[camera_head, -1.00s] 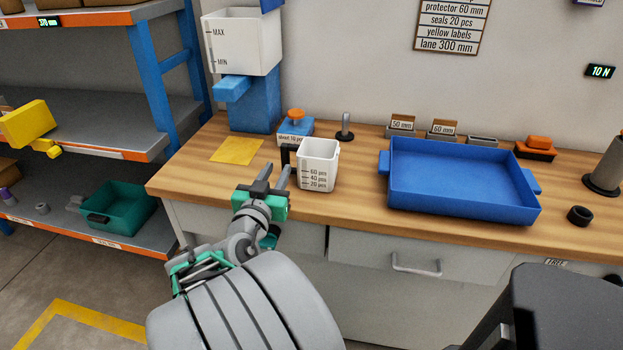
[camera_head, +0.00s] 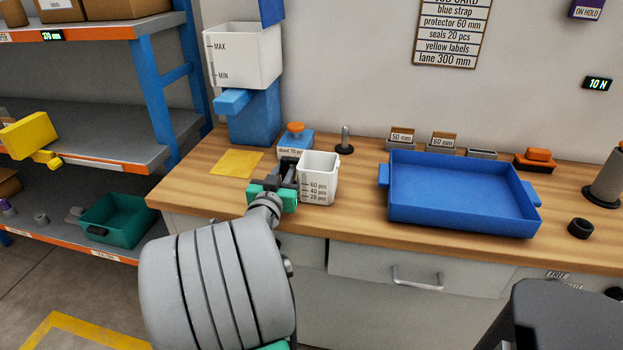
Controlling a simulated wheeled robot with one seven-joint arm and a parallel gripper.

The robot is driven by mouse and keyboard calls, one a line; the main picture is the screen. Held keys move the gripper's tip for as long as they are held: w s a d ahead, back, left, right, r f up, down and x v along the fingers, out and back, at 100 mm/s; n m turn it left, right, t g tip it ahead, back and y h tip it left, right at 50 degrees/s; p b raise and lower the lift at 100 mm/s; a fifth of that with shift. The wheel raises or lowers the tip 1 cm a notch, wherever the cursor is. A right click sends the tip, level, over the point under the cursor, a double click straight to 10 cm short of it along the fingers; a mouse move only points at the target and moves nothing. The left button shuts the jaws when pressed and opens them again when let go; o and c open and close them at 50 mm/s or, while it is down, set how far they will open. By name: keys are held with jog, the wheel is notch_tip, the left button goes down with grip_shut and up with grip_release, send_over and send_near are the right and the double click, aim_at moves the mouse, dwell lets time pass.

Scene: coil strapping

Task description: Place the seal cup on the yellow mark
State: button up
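The seal cup (camera_head: 318,182) is a white square cup with piece-count lines on its front. It stands upright on the wooden bench, with its dark handle on the left side, now mostly hidden by the gripper. The yellow mark (camera_head: 236,163) is a flat, bare square on the bench, left of the cup. My gripper (camera_head: 287,174) is at the cup's left side, right at the handle. Its dark fingers overlap the handle in view, so I cannot tell whether they are closed on it.
A blue dispenser with a white hopper (camera_head: 243,55) stands behind the yellow mark. A small blue box with an orange knob (camera_head: 295,142) is behind the cup. A blue tray (camera_head: 460,192) lies to the right.

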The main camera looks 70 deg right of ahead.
grip_shut()
dwell(1.1)
